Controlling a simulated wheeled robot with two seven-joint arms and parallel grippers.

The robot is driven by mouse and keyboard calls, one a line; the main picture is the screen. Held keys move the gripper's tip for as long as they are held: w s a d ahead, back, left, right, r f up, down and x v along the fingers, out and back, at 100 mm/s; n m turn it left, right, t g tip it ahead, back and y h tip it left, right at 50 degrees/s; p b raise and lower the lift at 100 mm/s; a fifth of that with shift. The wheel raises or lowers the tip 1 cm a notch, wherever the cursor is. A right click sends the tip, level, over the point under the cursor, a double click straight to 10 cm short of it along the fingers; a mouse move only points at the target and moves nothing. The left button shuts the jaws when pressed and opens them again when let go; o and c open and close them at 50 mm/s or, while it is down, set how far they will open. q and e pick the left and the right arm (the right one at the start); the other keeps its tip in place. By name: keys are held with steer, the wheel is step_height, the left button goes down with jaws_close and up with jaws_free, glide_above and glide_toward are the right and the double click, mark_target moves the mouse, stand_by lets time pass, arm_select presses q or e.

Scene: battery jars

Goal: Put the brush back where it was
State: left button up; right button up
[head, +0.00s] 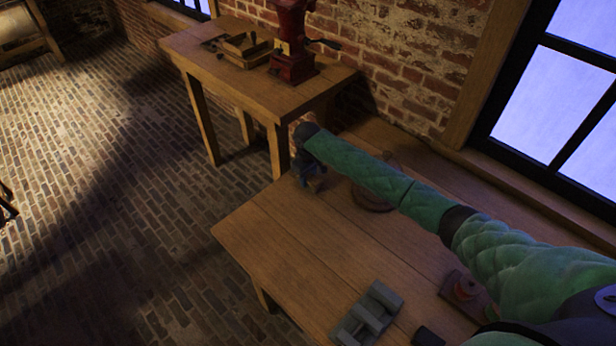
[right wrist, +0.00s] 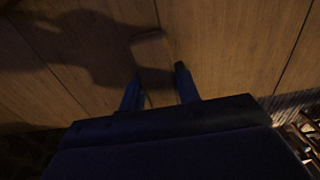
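My right gripper (head: 308,178) is low over the far left end of the near wooden table, pointing down. In the right wrist view its two fingers (right wrist: 158,80) stand apart. A flat brown piece with rounded corners (right wrist: 152,58), possibly the brush, lies between and beyond the fingertips. I cannot tell whether the fingers touch it. In the head view a small brown bit (head: 318,184) shows beside the gripper, mostly hidden by it. My left gripper is not in view.
The near table (head: 275,240) has a grey slotted block (head: 368,315) at its front and a round brown object (head: 372,197) partly behind my arm. A small wooden holder (head: 463,290) stands at right. A second table (head: 225,75) holds a red grinder (head: 292,45) and a wooden tray (head: 245,47).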

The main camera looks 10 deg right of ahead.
mark_target(308, 176)
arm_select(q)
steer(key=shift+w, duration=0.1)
arm_select(e)
steer(key=o, duration=0.4)
steer(key=shift+o, duration=0.2)
steer(key=shift+r, duration=0.25)
arm_select(q)
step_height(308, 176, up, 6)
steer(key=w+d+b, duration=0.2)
steer(key=b, duration=0.1)
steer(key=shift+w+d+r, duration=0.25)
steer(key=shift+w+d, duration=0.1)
arm_select(e)
step_height(308, 176, up, 12)
steer(key=shift+f, duration=0.1)
